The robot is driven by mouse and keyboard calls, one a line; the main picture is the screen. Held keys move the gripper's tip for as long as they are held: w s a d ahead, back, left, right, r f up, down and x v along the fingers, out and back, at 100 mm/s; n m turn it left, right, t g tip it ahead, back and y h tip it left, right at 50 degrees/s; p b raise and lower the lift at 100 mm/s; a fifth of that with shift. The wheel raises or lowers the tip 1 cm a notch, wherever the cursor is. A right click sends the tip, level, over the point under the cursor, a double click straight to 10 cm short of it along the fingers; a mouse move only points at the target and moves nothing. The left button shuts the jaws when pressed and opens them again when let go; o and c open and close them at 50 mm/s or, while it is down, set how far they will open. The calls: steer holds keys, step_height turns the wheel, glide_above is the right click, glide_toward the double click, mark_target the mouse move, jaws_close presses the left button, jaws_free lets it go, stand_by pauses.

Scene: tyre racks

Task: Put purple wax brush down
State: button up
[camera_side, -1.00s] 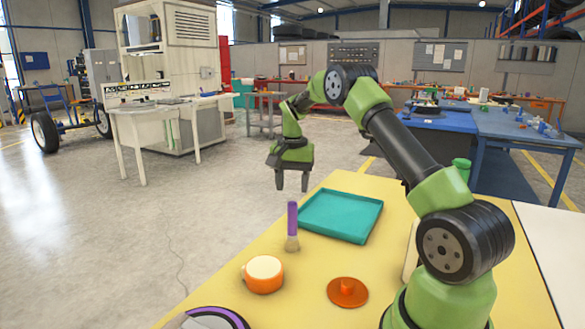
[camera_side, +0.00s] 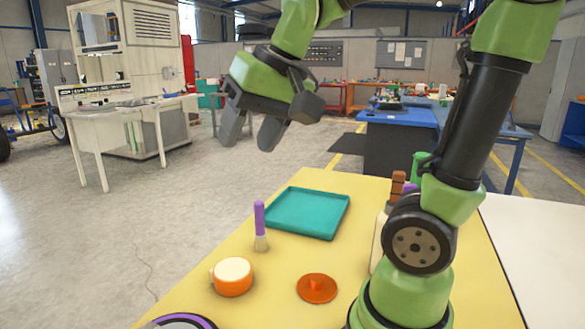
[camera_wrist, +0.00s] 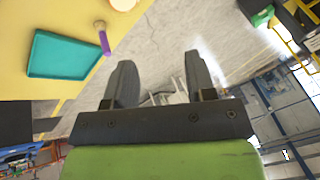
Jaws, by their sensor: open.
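The purple wax brush (camera_side: 260,222) stands upright on its pale bristles on the yellow table, just left of the teal tray (camera_side: 285,228). In the wrist view the brush (camera_wrist: 104,42) shows beyond my fingers, beside the tray (camera_wrist: 36,70). My gripper (camera_side: 250,140) is open and empty. It is high above the table in the side view, well apart from the brush. In the wrist view the gap between the two fingers (camera_wrist: 158,80) holds nothing.
An orange pot with a cream top (camera_side: 232,277) and an orange lid with a knob (camera_side: 317,288) are on the yellow table (camera_side: 270,312). A bottle (camera_side: 380,235) stands by my arm's base. The teal tray looks empty.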

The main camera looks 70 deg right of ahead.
steer(key=s+a+f+n+t+y, duration=0.1)
steer(key=s+a, duration=0.3)
steer(key=s, duration=0.4)
steer(key=shift+a+f+n+t, duration=0.15)
steer(key=shift+f+n+t, duration=0.25)
steer(key=shift+f+n, duration=0.5)
steer(key=shift+o, duration=0.4)
steer(key=m+g+h, duration=0.2)
steer(key=m+h, duration=0.1)
steer(key=h, duration=0.2)
glide_toward(259, 203)
steer(key=x, duration=0.3)
steer(key=shift+x, duration=4.75)
jaws_close()
